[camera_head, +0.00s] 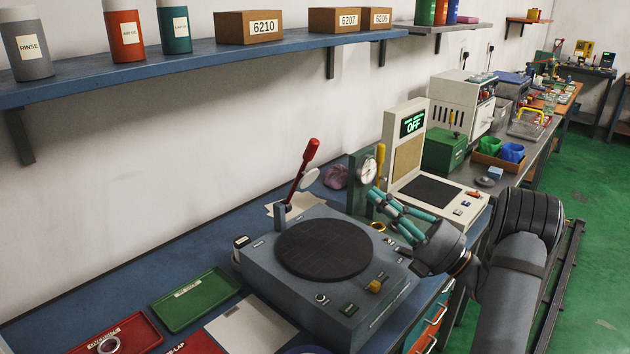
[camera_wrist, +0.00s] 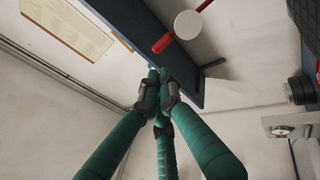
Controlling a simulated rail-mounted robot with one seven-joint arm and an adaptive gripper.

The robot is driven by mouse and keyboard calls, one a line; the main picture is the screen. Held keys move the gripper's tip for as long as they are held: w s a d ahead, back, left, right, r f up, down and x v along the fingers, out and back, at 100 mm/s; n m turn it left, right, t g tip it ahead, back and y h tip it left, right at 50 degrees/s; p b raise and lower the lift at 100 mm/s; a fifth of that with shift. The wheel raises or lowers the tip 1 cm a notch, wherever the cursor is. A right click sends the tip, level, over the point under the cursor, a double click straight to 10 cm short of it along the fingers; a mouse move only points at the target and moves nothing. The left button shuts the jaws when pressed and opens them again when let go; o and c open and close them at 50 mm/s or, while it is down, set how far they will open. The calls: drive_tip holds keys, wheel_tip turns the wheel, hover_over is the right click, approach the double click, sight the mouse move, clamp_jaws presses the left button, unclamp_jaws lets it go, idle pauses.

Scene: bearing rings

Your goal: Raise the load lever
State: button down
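A lever with a red handle (camera_head: 311,151) stands up, tilted to the right, at the back left corner of a grey machine with a dark round plate (camera_head: 325,249). A pale disc (camera_head: 310,179) shows beside it. In the wrist view a red handle (camera_wrist: 161,44) shows beyond my fingers, partly behind a pale disc (camera_wrist: 188,25). My gripper (camera_head: 371,193), with teal fingers, is right of this lever and apart from it, near a dial gauge (camera_head: 369,170). In the wrist view its fingertips (camera_wrist: 156,74) come together with nothing visible between them.
A yellow-handled lever (camera_head: 380,153) stands beside the dial gauge. A panel reading OFF (camera_head: 412,123) is behind my gripper. A green tray (camera_head: 196,299) and a red tray (camera_head: 118,335) lie on the bench at left. A shelf (camera_head: 200,62) runs along the wall above.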

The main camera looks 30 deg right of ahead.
drive_tip(key=p+x, duration=0.5)
drive_tip(key=x, duration=0.9)
drive_tip(key=shift+d+p, duration=0.15)
drive_tip(key=shift+p, duration=0.15)
